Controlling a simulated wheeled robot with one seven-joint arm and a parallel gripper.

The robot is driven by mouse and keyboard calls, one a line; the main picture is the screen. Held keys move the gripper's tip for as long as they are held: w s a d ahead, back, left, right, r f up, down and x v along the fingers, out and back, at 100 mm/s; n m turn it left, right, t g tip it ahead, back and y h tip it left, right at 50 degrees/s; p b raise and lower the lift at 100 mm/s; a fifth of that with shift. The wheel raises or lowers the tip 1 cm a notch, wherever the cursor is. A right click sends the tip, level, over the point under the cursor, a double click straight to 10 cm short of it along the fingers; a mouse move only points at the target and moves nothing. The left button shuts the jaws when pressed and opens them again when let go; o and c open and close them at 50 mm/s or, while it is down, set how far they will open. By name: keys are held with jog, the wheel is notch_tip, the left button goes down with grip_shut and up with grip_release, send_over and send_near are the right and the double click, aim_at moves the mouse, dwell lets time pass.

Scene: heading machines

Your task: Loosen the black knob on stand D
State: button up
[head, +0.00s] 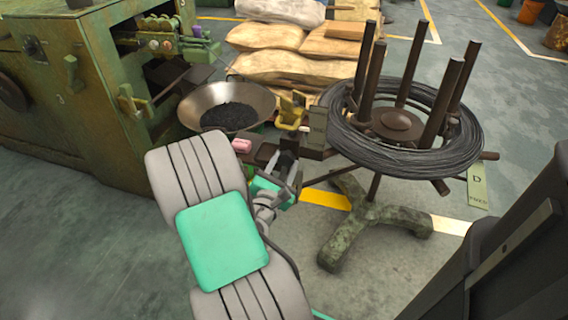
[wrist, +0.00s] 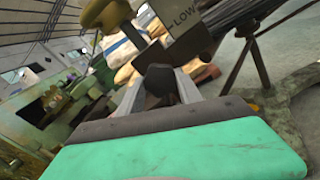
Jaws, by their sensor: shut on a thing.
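Stand D (head: 370,218) is a coil stand with a mottled green base, dark upright posts and a "D" tag (head: 477,186) hanging at its right. The black knob (wrist: 160,82) sits between the two fingers of my gripper (wrist: 160,92) in the wrist view, and the fingers are shut on it. In the head view my gripper (head: 287,172) is at the left of the stand, by a dark arm below a small grey-green plate (head: 317,125). My gripper largely hides the knob there. In the wrist view the plate (wrist: 185,22) reads "LOW", with the rest cut off.
A wire coil (head: 410,150) lies around the stand's posts. A yellow part (head: 291,110) is just above my gripper. A pan of dark pieces (head: 228,105) and a green machine (head: 70,120) stand at the left. Sacks (head: 285,65) lie behind. The front floor is clear.

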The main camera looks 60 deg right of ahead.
jog(key=o, duration=1.4)
jog(key=shift+c, duration=0.2)
jog(key=shift+a, duration=0.1)
jog(key=s+a+b, duration=0.1)
jog(key=a+b, duration=0.2)
jog(key=a, duration=0.4)
jog(key=shift+s+a, duration=0.15)
jog(key=shift+a, duration=0.15)
